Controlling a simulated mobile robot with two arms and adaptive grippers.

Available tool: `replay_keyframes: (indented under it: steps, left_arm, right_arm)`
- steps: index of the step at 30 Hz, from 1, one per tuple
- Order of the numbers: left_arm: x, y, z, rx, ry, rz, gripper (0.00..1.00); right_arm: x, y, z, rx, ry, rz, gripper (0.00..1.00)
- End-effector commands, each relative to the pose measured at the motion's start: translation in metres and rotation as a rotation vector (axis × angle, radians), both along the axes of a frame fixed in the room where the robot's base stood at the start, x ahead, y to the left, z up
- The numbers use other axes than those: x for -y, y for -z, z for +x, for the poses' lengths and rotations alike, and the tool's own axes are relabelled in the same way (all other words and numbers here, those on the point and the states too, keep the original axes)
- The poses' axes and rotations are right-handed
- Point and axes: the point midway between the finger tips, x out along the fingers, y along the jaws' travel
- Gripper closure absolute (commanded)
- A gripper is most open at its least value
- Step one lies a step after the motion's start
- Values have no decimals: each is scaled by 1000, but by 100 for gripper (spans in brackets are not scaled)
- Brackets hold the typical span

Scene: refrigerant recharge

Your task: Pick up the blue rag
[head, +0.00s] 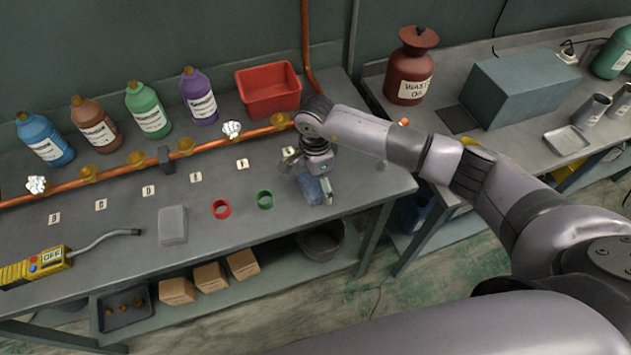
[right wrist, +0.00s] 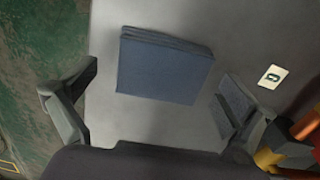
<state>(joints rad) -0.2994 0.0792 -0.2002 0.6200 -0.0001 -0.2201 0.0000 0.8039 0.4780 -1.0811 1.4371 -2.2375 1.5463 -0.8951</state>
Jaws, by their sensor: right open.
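The blue rag (right wrist: 163,70) is a folded, layered square lying on the grey workbench (right wrist: 125,118) in the right wrist view. In the head view the rag (head: 310,189) is partly hidden under my right gripper (head: 317,180), near the bench's right end. The right gripper is open, with its fingers (right wrist: 152,104) spread wide on either side in the right wrist view. The rag lies ahead of the fingers, between their lines, and neither finger appears to touch it. My left gripper is not in view.
A copper pipe (head: 115,171) with brass fittings runs behind the gripper. A label card (right wrist: 270,76) lies beside the rag. Red (head: 221,208) and green (head: 265,199) rings and a grey box (head: 172,225) stand left. A red bin (head: 268,92) and several bottles are behind.

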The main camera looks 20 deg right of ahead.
Motion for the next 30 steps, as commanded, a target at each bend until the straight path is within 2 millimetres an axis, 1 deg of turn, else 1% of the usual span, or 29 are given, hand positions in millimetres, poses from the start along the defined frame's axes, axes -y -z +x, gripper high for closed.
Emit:
replay_keyframes:
  steps: [6,27,28,30]
  left_arm:
    - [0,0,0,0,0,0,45]
    - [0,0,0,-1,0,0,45]
    - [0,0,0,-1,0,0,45]
    - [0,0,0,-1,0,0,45]
  right_arm:
    - [0,1,0,1,0,1,1]
    - [0,0,0,1,0,0,47]
    - [0,0,0,1,0,0,49]
    - [0,0,0,1,0,0,50]
